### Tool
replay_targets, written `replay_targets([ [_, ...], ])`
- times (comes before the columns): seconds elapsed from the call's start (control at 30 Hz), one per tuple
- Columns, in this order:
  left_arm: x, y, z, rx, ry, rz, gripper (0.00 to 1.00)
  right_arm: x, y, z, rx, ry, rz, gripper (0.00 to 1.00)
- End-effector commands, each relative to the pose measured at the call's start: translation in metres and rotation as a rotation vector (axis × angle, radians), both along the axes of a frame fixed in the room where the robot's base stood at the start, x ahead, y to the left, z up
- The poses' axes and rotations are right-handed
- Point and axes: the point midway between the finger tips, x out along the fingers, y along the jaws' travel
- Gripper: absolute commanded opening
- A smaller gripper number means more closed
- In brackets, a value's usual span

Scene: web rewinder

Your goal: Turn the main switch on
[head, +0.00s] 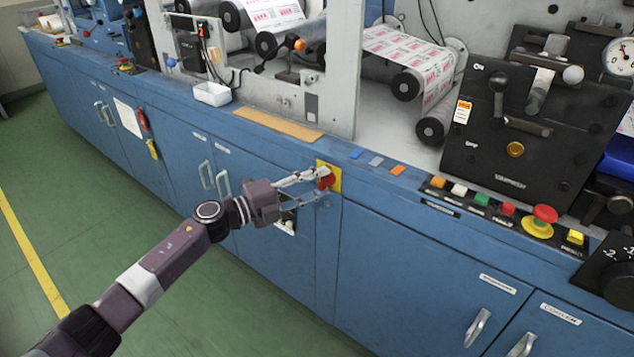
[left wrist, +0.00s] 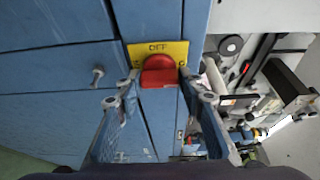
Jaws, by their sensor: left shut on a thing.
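The main switch is a red rotary knob (head: 327,181) on a yellow plate (head: 335,173) on the front of the blue cabinet. In the left wrist view the red knob (left wrist: 159,72) sits below the word OFF on the yellow plate (left wrist: 158,48). My left gripper (head: 324,184) reaches it from the left. In the left wrist view its fingertips (left wrist: 158,78) are on either side of the knob, shut on it. The knob's far side and exact pointer position are hard to tell. My right gripper is not in view.
Blue cabinet doors with handles (head: 477,328) lie below. On the ledge to the right are push buttons (head: 482,199) and a red emergency stop (head: 545,213) on yellow. A black panel with levers (head: 505,160) stands behind. Green floor (head: 120,215) is free at left.

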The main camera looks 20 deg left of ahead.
Motion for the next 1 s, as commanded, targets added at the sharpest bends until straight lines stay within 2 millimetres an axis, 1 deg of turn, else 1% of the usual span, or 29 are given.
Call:
replay_targets([
  [0.3, -0.001, 0.000, -0.002, 0.006, 0.000, -0.002, 0.12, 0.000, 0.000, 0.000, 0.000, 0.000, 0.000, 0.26],
  [0.33, -0.001, 0.000, -0.002, 0.006, 0.000, -0.002, 0.39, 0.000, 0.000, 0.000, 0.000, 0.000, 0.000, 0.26],
  [0.47, -0.001, 0.000, -0.002, 0.005, 0.000, -0.002, 0.53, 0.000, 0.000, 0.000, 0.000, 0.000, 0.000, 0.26],
  [0.77, -0.001, 0.001, -0.001, 0.003, 0.000, -0.001, 0.54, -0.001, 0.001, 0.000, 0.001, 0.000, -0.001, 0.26],
  [0.87, -0.007, 0.006, -0.002, 0.003, 0.002, 0.000, 0.54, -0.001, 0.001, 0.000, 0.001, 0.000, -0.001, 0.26],
  [1.0, -0.025, 0.023, -0.003, 0.006, 0.003, 0.000, 0.54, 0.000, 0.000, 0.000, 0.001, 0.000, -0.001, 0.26],
])
